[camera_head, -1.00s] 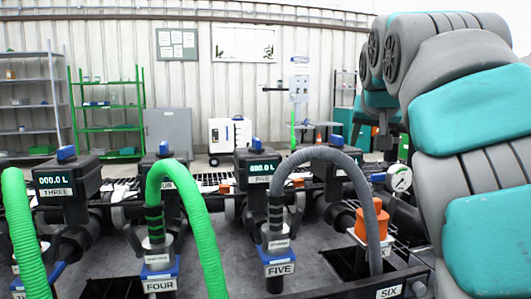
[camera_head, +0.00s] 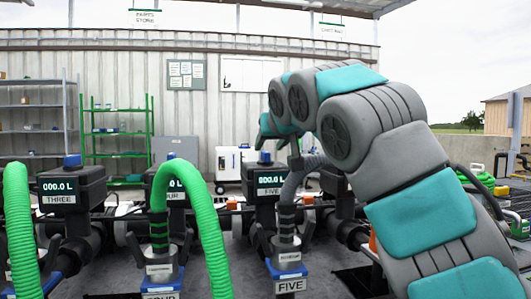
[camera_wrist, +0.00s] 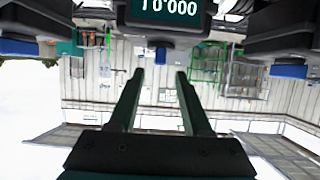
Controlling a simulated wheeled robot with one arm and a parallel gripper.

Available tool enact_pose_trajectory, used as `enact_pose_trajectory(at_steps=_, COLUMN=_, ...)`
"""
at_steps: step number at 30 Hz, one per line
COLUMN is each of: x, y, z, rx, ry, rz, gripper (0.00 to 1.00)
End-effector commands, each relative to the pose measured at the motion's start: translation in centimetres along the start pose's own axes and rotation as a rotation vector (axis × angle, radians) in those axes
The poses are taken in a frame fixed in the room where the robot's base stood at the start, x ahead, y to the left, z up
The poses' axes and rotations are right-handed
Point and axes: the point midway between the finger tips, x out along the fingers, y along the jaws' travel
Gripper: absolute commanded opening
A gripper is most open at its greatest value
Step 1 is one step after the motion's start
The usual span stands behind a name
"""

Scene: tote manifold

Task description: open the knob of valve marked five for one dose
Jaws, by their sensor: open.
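The valve marked FIVE has a black meter body (camera_head: 268,183) with a display reading 000.0 L and a blue knob (camera_head: 264,157) on top. A grey hose curves in front of its right side, and a lower FIVE plate (camera_head: 290,286) sits beneath. In the wrist view, which is upside down, a meter display (camera_wrist: 168,10) reads zeros, with a blue knob (camera_wrist: 164,44) beside it. Its name label is out of frame there. My gripper (camera_wrist: 159,73) is open and empty, its two fingers apart, with the knob beyond the tips and roughly between them.
Meter THREE (camera_head: 72,188) and meter FOUR (camera_head: 172,184) stand to the left, with green hoses (camera_head: 200,215) arching in front. In the wrist view, blue knobs of neighbouring meters show at left (camera_wrist: 18,47) and right (camera_wrist: 288,71). Shelves (camera_head: 117,135) stand behind.

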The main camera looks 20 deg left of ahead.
Motion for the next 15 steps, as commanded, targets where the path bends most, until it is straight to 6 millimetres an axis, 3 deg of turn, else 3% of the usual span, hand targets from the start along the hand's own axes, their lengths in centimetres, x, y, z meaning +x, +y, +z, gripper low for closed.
enact_pose_trajectory(at_steps=9, x=4.7, y=0.1, z=-0.3, rx=0.002, ry=-0.001, rz=0.001, gripper=0.49)
enact_pose_trajectory(at_steps=15, x=6.1, y=0.1, z=0.0, rx=0.002, ry=-0.002, rz=0.003, gripper=0.49)
